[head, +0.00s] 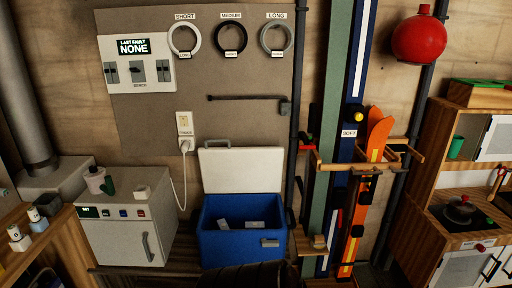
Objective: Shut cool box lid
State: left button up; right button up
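A blue cool box (242,249) stands on the floor against the back wall, a little left of the middle of the head view. Its white lid (243,171) stands open and upright at the back of the box. A grey handle shows on the lid's upper left edge. A grey latch sits on the front of the box at right. A few pale items lie inside the box. Neither of my grippers is in view.
A white appliance (127,229) with a cord to a wall socket (185,124) stands left of the box. Skis (361,205) on a wooden rack and dark pipes stand close at right. A dark rounded shape (243,277) lies in front of the box.

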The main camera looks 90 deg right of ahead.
aim_at(229, 170)
jog(key=z, duration=2.65)
